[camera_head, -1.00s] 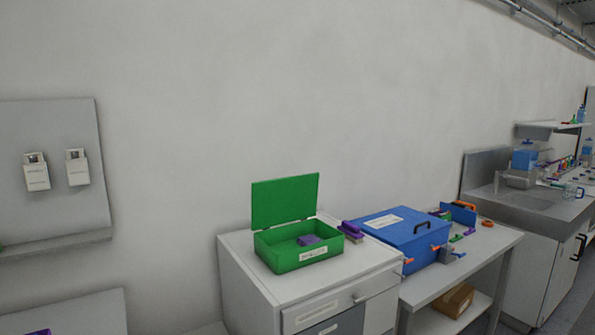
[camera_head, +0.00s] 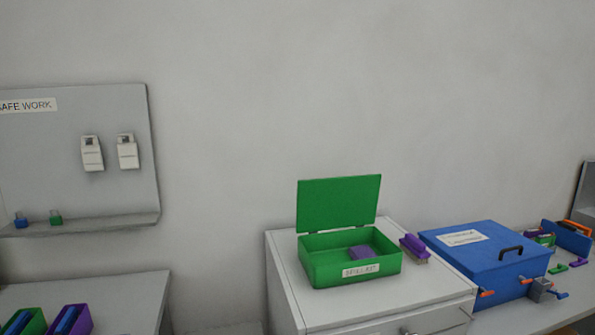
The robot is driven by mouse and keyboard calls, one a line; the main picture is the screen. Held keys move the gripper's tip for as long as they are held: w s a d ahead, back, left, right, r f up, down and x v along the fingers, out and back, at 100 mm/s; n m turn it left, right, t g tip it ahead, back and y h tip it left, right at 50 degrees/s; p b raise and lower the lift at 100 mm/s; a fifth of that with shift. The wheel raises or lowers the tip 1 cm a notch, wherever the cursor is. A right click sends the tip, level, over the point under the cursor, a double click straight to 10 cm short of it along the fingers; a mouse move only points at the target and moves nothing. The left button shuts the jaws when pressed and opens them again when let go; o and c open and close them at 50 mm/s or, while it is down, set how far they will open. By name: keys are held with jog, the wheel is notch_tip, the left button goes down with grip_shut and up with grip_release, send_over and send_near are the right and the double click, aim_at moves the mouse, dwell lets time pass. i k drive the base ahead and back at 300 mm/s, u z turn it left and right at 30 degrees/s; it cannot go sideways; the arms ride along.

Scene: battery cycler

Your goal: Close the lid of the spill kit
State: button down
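The spill kit is a green box (camera_head: 325,267) with a white label on its front, standing on a white cabinet (camera_head: 375,302) right of the picture's middle. Its green lid (camera_head: 338,204) stands open, upright along the back edge. A purple block (camera_head: 361,252) lies inside the box. My gripper is not in view.
A purple brush (camera_head: 414,247) lies right of the box on the cabinet. A blue case (camera_head: 485,257) with a black handle stands on a bench further right. A grey wall board (camera_head: 85,190) and a table (camera_head: 140,300) with green and purple bins are at left.

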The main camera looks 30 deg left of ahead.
aim_at(332, 203)
jog(key=u, duration=0.8)
jog(key=i, duration=0.75)
jog(key=u, duration=0.75)
